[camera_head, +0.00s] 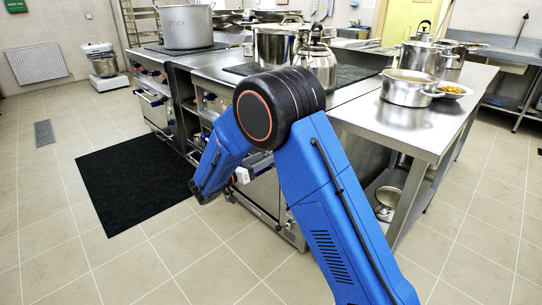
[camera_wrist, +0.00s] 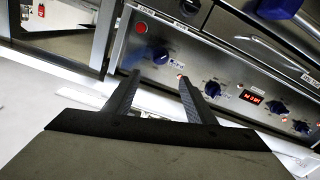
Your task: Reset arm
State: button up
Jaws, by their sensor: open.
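My blue arm shows in the head view, folded at a black elbow, with its forearm reaching down and left in front of the steel stove (camera_head: 219,68). The tip of my gripper is mostly hidden behind the forearm in that view. In the wrist view, my gripper (camera_wrist: 157,90) is open, its two dark fingers spread apart with nothing between them. Beyond the fingers is the stove's control panel (camera_wrist: 225,90) with blue knobs and a red lit display. I cannot tell the exact gap between the fingers and the panel.
A large stockpot (camera_head: 186,27) stands on the back left range. A kettle (camera_head: 316,62) and pots stand on the stove. A steel table (camera_head: 400,122) on the right holds a lidless pot (camera_head: 409,88). A black mat (camera_head: 135,180) lies on open tiled floor at left.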

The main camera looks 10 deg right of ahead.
jog(key=shift+s+a, duration=0.4)
jog(key=shift+a, duration=0.15)
jog(key=s+d+r+n+g+y, duration=0.15)
jog(key=s+d+r+g, duration=0.25)
jog(key=s+d, duration=0.7)
jog(key=s+d+r+n+g+y, duration=0.1)
jog(key=s+d+r+g+y, duration=0.3)
jog(key=s+d, duration=0.7)
jog(key=s+n+t+y, duration=0.2)
jog(key=s+n+y, duration=0.3)
jog(key=s, duration=1.9)
jog(key=shift+s+a+f+y, duration=0.15)
jog(key=shift+a+y, duration=0.3)
jog(key=shift+y, duration=1.6)
jog(key=shift+n, duration=0.25)
